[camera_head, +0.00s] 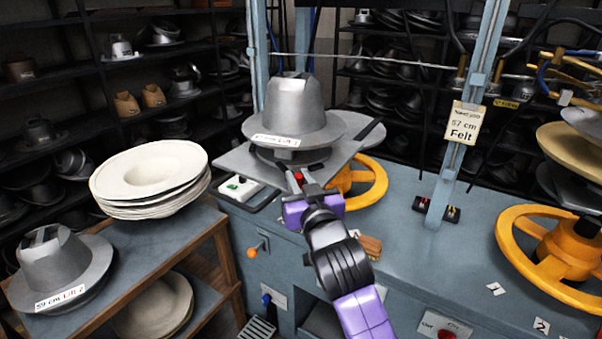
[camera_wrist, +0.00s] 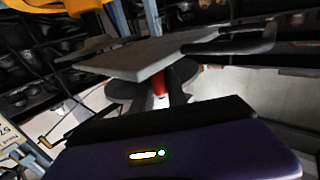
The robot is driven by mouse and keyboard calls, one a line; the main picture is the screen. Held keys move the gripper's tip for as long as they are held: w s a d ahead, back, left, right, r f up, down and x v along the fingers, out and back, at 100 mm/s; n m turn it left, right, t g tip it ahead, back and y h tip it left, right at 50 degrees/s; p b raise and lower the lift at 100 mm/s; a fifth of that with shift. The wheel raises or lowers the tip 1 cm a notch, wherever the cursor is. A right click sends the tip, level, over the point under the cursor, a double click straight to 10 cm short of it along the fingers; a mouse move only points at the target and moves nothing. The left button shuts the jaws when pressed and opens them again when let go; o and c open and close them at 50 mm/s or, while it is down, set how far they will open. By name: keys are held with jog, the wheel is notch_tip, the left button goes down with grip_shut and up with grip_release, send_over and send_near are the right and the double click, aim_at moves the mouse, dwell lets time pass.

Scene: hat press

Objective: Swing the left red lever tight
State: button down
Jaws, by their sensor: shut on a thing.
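The red lever (camera_head: 298,176) shows as a small red patch under the front edge of the grey metal plate (camera_head: 232,160). In the wrist view the red lever (camera_wrist: 159,82) stands below the plate, beyond the dark edge of my gripper. My gripper (camera_head: 296,184) reaches up to the lever from below and is shut on it. Its fingers hide most of the lever. A grey metal hat form (camera_head: 295,105) with a paper label sits on the plate above.
Yellow handwheels (camera_head: 375,185) and (camera_head: 520,255) stand right of the plate on the blue bench (camera_head: 420,260). A blue post (camera_head: 460,140) carries a "57 cm Felt" sign. White felt hats (camera_head: 150,172) are stacked on the left table beside another hat form (camera_head: 55,262).

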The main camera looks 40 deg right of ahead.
jog(key=m+h+b, duration=0.1)
jog(key=a+g+h+b, duration=0.1)
jog(key=shift+w+f+m+h, duration=0.1)
jog(key=shift+f+m+h, duration=0.1)
jog(key=shift+m+h, duration=0.15)
jog(key=m+g+h+b, duration=0.1)
jog(key=b, duration=0.1)
jog(key=m+g+h+b, duration=0.1)
jog(key=h+b, duration=0.1)
jog(key=shift+w+a+f+m+g, duration=0.1)
jog(key=shift+w+a+m+g, duration=0.1)
jog(key=shift+a+m+g, duration=0.15)
jog(key=m+g+h+b, duration=0.2)
jog(key=b, duration=0.1)
jog(key=shift+w+a+g+h+b, duration=0.2)
jog(key=shift+a+g+h+b, duration=0.05)
jog(key=shift+g+h+b, duration=0.1)
jog(key=shift+r+m+g, duration=0.25)
jog(key=shift+m+g, duration=0.05)
jog(key=shift+m, duration=0.1)
jog(key=c, duration=1.3)
grip_release()
jog(key=shift+b+v, duration=0.7)
jog(key=shift+v, duration=3.2)
